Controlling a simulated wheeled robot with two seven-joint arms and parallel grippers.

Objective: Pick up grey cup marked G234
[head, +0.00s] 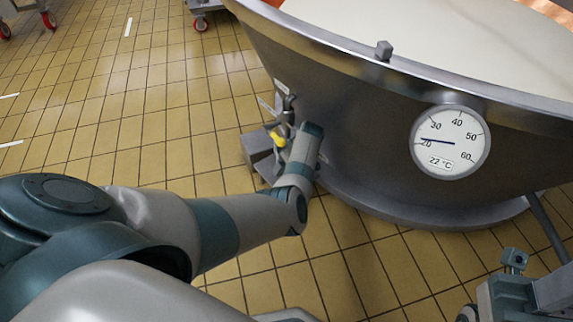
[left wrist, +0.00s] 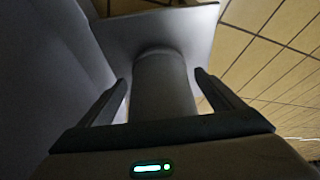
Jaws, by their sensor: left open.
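In the left wrist view a plain grey cylinder (left wrist: 163,88), which may be the grey cup, stands out from a flat grey plate-like surface (left wrist: 185,28). No G234 marking can be read. My left gripper (left wrist: 161,78) is open, with one finger on each side of the cylinder. Gaps show between the fingers and its sides.
A large metal vat (head: 360,120) with a pale filling and a dial gauge (head: 450,142) fills the right. A valve with a yellow part (head: 279,139) and a grey box (head: 258,147) are at its left side.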

